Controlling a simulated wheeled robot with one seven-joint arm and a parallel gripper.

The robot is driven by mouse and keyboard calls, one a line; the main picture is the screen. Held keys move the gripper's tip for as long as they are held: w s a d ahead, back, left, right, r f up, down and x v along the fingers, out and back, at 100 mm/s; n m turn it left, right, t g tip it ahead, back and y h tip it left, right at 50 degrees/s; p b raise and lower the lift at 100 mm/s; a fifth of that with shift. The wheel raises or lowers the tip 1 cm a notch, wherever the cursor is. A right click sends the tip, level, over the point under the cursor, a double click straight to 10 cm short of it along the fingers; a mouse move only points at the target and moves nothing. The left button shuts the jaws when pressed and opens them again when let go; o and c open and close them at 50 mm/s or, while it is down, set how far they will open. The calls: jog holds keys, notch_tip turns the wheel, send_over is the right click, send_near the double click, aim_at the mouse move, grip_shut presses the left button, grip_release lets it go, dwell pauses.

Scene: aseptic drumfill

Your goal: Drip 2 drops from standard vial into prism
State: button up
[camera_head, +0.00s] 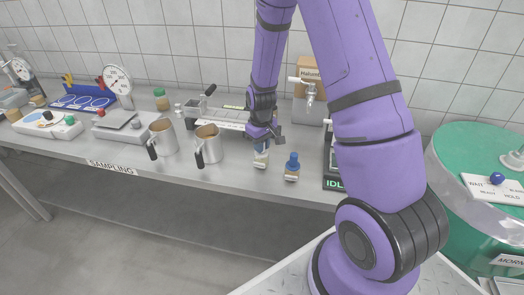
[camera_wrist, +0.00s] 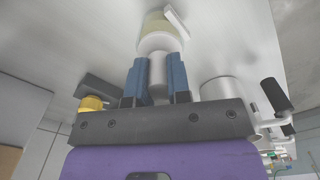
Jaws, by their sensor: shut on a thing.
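My gripper (camera_head: 262,138) is low over the front of the bench, right of the steel jugs. In the wrist view its blue fingers (camera_wrist: 160,80) are shut on the grey neck of a small vial with a white shoulder and a pale yellowish body (camera_wrist: 158,24). The vial (camera_head: 260,158) also shows under the fingers in the head view. I cannot tell whether its base touches the bench. A grey instrument with a black-handled lever (camera_head: 204,98) stands behind the jugs, left of my gripper. I cannot make out a prism surface on it.
Two steel jugs (camera_head: 163,138) (camera_head: 209,146) stand to the left. A tap (camera_head: 309,94) is behind. A dial scale (camera_head: 117,82) is farther left. A green drum (camera_head: 470,165) is at right.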

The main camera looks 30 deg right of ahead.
jog(key=shift+r, duration=0.4)
jog(key=shift+r, duration=3.45)
